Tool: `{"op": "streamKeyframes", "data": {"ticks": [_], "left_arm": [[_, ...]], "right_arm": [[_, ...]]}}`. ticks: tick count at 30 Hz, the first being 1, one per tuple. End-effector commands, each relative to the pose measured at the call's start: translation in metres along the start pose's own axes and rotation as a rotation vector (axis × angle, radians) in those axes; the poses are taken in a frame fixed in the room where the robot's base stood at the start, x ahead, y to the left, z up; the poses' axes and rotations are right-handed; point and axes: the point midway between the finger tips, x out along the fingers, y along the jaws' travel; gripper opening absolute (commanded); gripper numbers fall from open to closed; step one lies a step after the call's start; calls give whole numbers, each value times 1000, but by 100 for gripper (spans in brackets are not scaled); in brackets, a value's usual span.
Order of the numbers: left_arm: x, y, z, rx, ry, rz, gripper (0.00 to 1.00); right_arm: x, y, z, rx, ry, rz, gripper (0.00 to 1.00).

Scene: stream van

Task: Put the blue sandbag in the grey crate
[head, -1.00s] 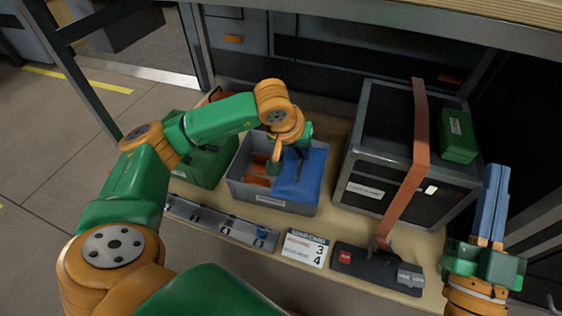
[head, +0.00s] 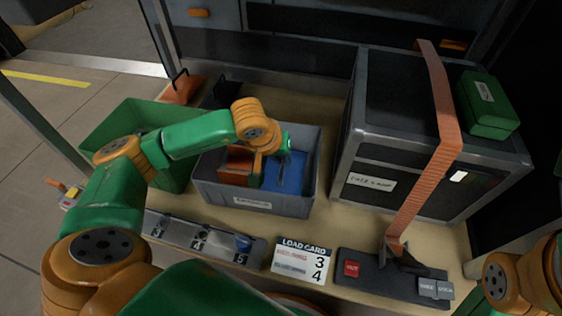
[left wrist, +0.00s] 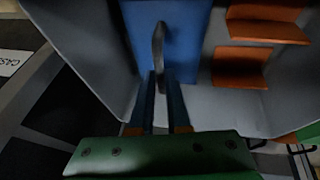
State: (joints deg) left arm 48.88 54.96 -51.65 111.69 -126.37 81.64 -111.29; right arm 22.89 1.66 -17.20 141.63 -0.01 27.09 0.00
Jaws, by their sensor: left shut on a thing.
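The blue sandbag (head: 297,173) is inside the grey crate (head: 262,204), at its right side. It also shows in the left wrist view (left wrist: 188,45), with a dark handle strap (left wrist: 158,45) on its top. My left gripper (head: 281,176) reaches down into the crate over the sandbag. In the left wrist view its two blue fingers (left wrist: 162,88) are shut on the strap. Whether the bag rests on the crate floor I cannot tell. Orange sandbags (head: 237,163) lie in the crate's left part. My right gripper is out of view.
A green crate (head: 112,118) stands left of the grey one. A strapped dark case (head: 395,100) with a green box (head: 487,103) on top stands at right. In front are a numbered rail (head: 200,240), a load card (head: 302,262) and a black buckle panel (head: 385,280).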

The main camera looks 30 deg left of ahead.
Motion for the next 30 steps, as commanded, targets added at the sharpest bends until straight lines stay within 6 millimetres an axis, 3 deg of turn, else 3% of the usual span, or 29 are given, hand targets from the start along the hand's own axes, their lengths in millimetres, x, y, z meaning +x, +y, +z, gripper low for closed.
{"op": "streamKeyframes", "data": {"ticks": [9,10,12,13,23,30], "left_arm": [[2,0,0,0,4,2,0],[1,0,0,0,1,0,23],[1,0,0,0,0,0,42],[1,0,0,0,0,0,44],[-4,1,-2,0,1,0,44],[-64,2,-4,1,3,0,44]], "right_arm": [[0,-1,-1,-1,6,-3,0],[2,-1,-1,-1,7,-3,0],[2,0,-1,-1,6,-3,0],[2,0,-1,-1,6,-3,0],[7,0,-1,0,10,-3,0],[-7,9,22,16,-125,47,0]]}}
